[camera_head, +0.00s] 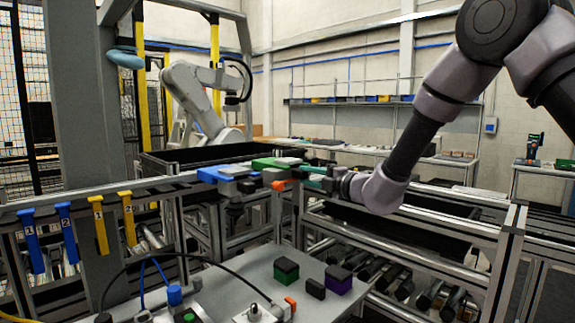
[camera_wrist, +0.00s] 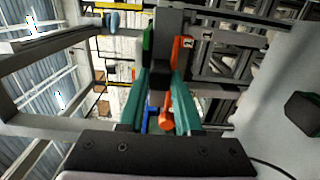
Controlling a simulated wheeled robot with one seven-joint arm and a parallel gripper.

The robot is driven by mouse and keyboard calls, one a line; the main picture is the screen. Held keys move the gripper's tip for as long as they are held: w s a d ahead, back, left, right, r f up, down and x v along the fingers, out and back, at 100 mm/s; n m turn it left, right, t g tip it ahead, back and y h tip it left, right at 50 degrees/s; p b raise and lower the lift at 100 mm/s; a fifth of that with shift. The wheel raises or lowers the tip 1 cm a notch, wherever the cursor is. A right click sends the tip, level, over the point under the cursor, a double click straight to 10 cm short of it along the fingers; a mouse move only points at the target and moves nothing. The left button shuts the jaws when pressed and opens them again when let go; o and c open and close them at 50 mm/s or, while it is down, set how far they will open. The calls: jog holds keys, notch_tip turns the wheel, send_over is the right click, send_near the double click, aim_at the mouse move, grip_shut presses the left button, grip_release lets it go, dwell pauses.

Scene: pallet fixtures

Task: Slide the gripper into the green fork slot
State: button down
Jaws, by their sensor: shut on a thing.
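My gripper (camera_head: 308,177) is at the rail in the middle of the head view, with its teal fingers pointing left. In the wrist view my gripper (camera_wrist: 161,78) has its two teal fingers on either side of a dark grey block (camera_wrist: 163,55) and is shut on it. A green fixture (camera_head: 268,163) sits on the rail just left of the fingertips. A green part (camera_wrist: 148,42) shows beside the left fingertip in the wrist view. I cannot make out the slot opening; the fingers and block hide that area.
A blue fixture (camera_head: 222,172) and grey blocks lie farther left on the rail. An orange part (camera_head: 280,185) is close below the fingertips.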

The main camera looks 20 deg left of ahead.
jog(key=c, duration=0.5)
grip_release()
jog(key=shift+f, duration=0.1)
jog(key=v, duration=1)
jog(key=shift+s+d, duration=0.1)
jog(key=shift+d, duration=0.3)
